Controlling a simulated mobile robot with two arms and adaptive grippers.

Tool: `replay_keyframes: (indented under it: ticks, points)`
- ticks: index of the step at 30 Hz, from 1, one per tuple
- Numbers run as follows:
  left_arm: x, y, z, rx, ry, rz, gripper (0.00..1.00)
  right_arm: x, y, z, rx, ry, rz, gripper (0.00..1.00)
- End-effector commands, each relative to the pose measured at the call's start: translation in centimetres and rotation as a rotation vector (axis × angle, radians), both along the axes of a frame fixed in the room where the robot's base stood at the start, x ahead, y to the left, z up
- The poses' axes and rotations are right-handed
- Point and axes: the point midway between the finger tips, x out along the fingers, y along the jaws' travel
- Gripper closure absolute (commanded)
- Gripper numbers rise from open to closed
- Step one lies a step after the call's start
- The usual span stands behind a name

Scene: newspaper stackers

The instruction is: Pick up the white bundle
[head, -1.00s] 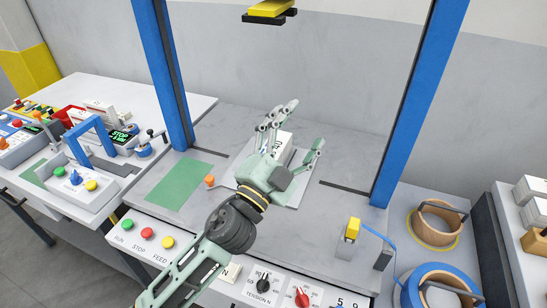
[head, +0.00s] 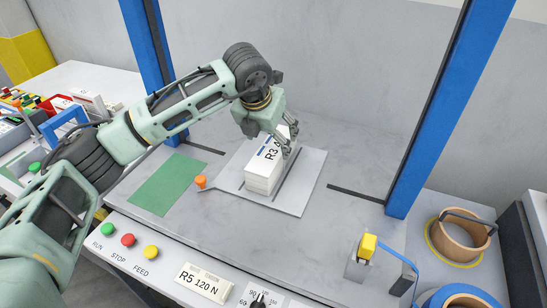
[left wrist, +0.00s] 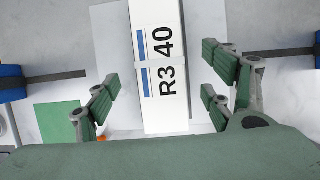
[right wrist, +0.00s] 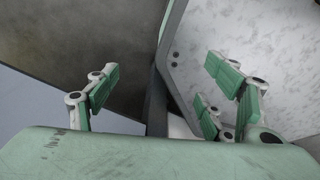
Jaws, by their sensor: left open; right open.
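The white bundle (head: 264,172) is a stack marked "R3 40" with a blue stripe, lying on a light grey plate (head: 296,200) on the machine table. My left gripper (head: 289,142) is at the bundle's far end, pointing down and partly hiding it. In the left wrist view the bundle (left wrist: 161,75) lies between the open fingers (left wrist: 160,92), with room on both sides, and a pale band crosses it. My right gripper (right wrist: 160,92) shows only in the right wrist view, open, with nothing between its fingers.
Blue posts (head: 428,110) stand on both sides of the table. An orange knob (head: 201,182) and a green mat (head: 168,185) are left of the plate. A yellow-topped post (head: 362,258) and a tan reel (head: 461,240) are at the right. Buttons line the front.

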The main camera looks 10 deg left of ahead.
Motion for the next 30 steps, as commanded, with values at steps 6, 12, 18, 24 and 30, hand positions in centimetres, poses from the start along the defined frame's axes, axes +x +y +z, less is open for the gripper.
replay_keyframes:
  ticks: [6, 12, 18, 24, 30]
  points:
    - [0.7, -0.2, -2.5, 0.001, 0.003, -0.002, 0.25, -0.5, 0.0, -1.1, 0.0, 0.006, 0.0, 0.25]
    - [1.3, -0.2, -4.7, 0.0, 0.005, -0.003, 0.25, -0.4, 0.0, -2.0, 0.0, 0.006, 0.0, 0.25]
    - [2.3, -0.4, -7.1, -0.002, 0.002, -0.004, 0.25, -0.4, 0.1, -3.1, 0.001, 0.005, -0.001, 0.25]
    - [2.4, -0.4, -7.0, -0.002, 0.001, -0.004, 0.25, -0.3, 0.2, -2.9, 0.002, 0.005, -0.002, 0.25]
    - [2.4, -0.4, -7.0, -0.003, 0.003, -0.005, 0.4, -0.3, 0.2, -2.9, 0.002, 0.004, -0.002, 0.25]
